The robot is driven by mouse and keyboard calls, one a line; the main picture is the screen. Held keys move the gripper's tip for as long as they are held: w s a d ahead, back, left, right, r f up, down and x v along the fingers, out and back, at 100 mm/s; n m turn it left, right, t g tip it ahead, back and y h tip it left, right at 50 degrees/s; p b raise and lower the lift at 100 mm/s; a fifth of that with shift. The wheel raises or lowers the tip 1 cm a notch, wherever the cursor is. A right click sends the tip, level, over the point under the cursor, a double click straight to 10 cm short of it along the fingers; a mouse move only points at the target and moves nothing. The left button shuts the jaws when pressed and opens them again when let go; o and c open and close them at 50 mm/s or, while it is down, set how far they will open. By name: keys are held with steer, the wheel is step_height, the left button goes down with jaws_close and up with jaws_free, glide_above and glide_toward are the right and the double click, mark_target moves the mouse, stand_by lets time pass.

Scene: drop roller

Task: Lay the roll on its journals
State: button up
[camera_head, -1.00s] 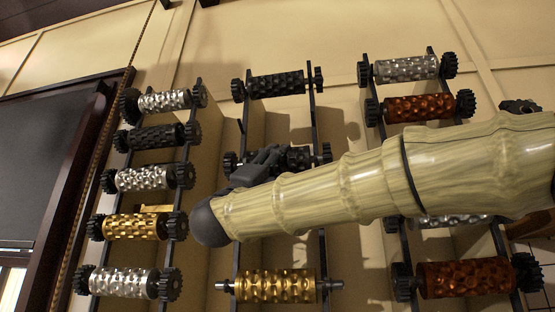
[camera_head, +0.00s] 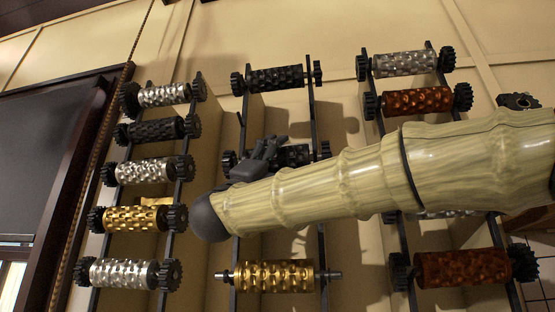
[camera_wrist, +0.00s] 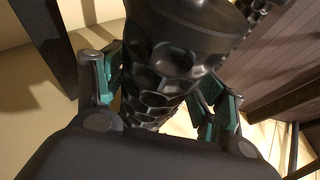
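A black dimpled roll (camera_head: 293,156) lies across the middle rack, with a dark toothed end at each side. My gripper (camera_head: 265,150) is at its left part and hides some of it. In the wrist view, the roll (camera_wrist: 160,85) runs up between my gripper's teal-padded fingers (camera_wrist: 160,95), one on each side. Its far end is a smooth black collar. The pads are very close to the roll; I cannot tell whether they press on it. Whether its ends rest in the rack is hidden. A gold roll (camera_head: 273,276) with bare pale shaft ends lies lower on the same rack.
Another black roll (camera_head: 276,79) is above on this rack. The left rack holds several geared rolls, including a gold one (camera_head: 137,219). The right rack holds silver (camera_head: 404,63) and copper (camera_head: 417,102) rolls, partly behind my arm. A dark framed board (camera_head: 45,165) is at far left.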

steer(key=shift+a+f, duration=0.2)
steer(key=shift+f, duration=0.15)
steer(key=v, duration=1.1)
steer(key=shift+s, duration=0.2)
steer(key=shift+f, duration=0.1)
